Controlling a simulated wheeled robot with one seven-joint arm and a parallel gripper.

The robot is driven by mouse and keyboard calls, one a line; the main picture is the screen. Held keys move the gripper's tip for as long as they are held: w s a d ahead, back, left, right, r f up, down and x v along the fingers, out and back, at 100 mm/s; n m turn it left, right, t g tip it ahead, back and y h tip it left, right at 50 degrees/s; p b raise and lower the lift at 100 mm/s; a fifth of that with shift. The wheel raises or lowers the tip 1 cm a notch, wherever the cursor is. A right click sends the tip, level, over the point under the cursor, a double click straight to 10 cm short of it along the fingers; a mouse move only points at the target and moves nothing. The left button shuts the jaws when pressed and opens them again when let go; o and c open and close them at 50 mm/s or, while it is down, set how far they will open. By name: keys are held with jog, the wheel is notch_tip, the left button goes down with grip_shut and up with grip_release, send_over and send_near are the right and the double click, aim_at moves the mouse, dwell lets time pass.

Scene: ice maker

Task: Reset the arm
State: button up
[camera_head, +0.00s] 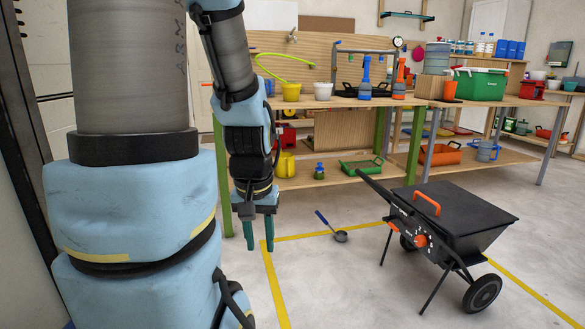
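My arm hangs at the left of the head view, with its blue and grey links in the foreground. My gripper (259,234) points down toward the floor. Its two teal fingers are apart, with a gap between them and nothing held. A ladle with a blue handle (332,228) lies on the floor to the right of the gripper, apart from it. A black cart-like machine (455,212) with an orange handle, wheels and thin legs stands on the floor at the right; its lid is down.
Yellow tape (276,290) marks the floor.

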notch_tip(320, 180, up, 30)
jog(key=p, duration=2.7)
jog(key=shift+f, duration=0.2)
